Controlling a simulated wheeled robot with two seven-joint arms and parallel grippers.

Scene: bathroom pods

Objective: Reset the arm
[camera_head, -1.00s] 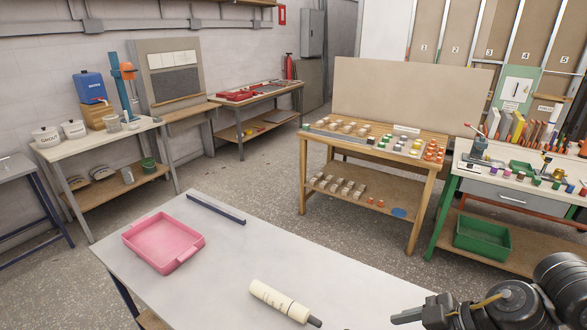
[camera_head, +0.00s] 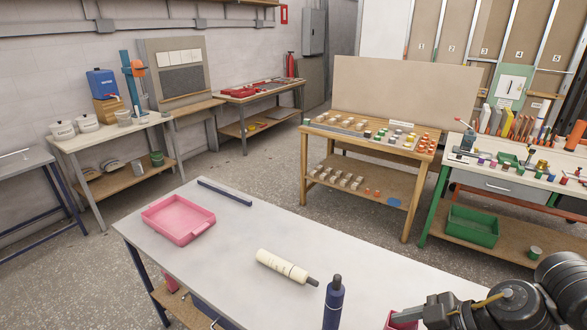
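My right arm comes in at the lower right corner of the head view. Its dark gripper (camera_head: 408,316) points left over the near right part of the white table (camera_head: 240,245). The fingers overlap in this view, so I cannot tell whether they are open or shut. A small pink-red object (camera_head: 393,319) shows beside the fingertips, partly hidden and cut by the lower edge; I cannot tell if it touches them. My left gripper is not in view.
A pink tray (camera_head: 178,222), a dark bar (camera_head: 224,192), a cream cylinder (camera_head: 282,266) and a dark blue bottle (camera_head: 334,302) are on the white table. Behind stand a wooden table (camera_head: 375,138) with small blocks and a green-legged bench (camera_head: 513,183). Grey floor lies between.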

